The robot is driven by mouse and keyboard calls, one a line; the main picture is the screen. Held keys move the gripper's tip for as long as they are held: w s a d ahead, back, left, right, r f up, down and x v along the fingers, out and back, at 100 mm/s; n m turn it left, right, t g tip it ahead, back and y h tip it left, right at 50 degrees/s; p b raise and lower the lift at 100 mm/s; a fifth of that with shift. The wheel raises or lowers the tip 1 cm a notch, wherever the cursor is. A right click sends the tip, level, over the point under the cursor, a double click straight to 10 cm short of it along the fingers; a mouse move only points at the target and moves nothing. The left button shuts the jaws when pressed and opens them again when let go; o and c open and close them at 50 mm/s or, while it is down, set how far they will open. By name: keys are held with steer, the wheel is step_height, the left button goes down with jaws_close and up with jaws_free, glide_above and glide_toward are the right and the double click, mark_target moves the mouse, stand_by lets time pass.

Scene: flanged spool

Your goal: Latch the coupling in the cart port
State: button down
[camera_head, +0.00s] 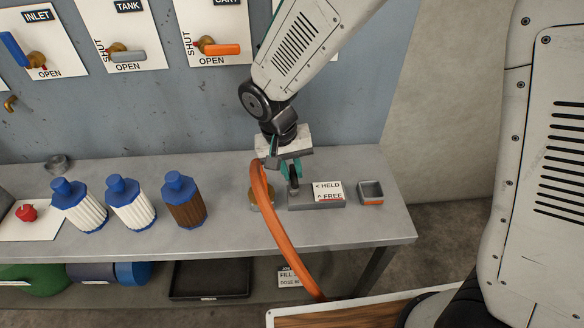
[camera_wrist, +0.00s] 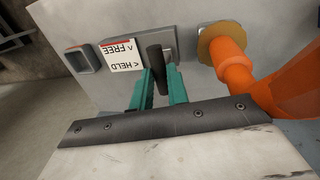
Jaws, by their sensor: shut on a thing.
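A dark latch lever (camera_wrist: 156,62) stands on a grey block (camera_head: 318,203) that bears a HELD/FREE label (camera_head: 328,191). My gripper (camera_head: 290,172) has its teal fingers around this lever; they also show in the wrist view (camera_wrist: 160,88). I cannot tell surely which mark the lever points at. The orange coupling (camera_wrist: 226,62) with its orange hose (camera_head: 272,228) sits at a round brass port (camera_wrist: 207,42) beside the block. In the head view my gripper and the hose partly hide the port (camera_head: 263,197).
Blue-capped bottles (camera_head: 184,200) stand to the left. Valve plates hang on the wall, one with an orange handle (camera_head: 222,49). The hose drops over the bench's front edge. A dark tray (camera_head: 210,279) lies below.

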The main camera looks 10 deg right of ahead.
steer(key=n, duration=0.4)
steer(key=shift+s+t, duration=0.1)
steer(key=shift+t, duration=0.3)
steer(key=n, duration=0.4)
steer(key=shift+s+n+t+y, duration=0.1)
steer(key=shift+n+t+y, duration=0.2)
steer(key=n, duration=0.4)
steer(key=shift+d+n+t+y, duration=0.15)
steer(key=shift+n+t+y, duration=0.15)
steer(key=shift+d+n+y, duration=0.1)
steer(key=shift+n+y, duration=0.4)
steer(key=shift+n, duration=1.7)
steer(key=c, duration=1.4)
jaws_free()
steer(key=shift+o, duration=0.2)
